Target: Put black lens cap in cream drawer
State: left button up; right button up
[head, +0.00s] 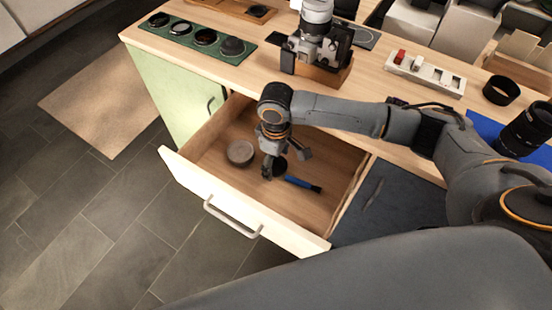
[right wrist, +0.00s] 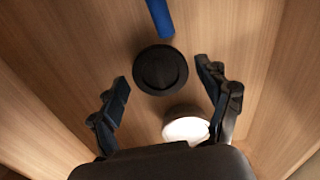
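The cream drawer (head: 215,208) is pulled open, with a wooden inside and a grey bar handle on its front. The black lens cap (right wrist: 160,69) lies flat on the drawer floor; in the head view it shows partly behind my right gripper's fingers (head: 281,167). My right gripper (head: 286,162) reaches down into the drawer above the cap. In the right wrist view its two fingers (right wrist: 162,76) are spread apart on either side of the cap, with nothing held between them. My left gripper is not in view.
A round grey container (head: 240,152) and a blue-handled tool (head: 302,184) lie in the drawer beside the cap.

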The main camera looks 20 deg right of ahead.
aim_at(276, 165)
dwell(0.3)
notch_tip(276, 165, up, 12)
jog(key=p, duration=0.1)
jog(key=shift+r, duration=0.15)
dwell(0.6)
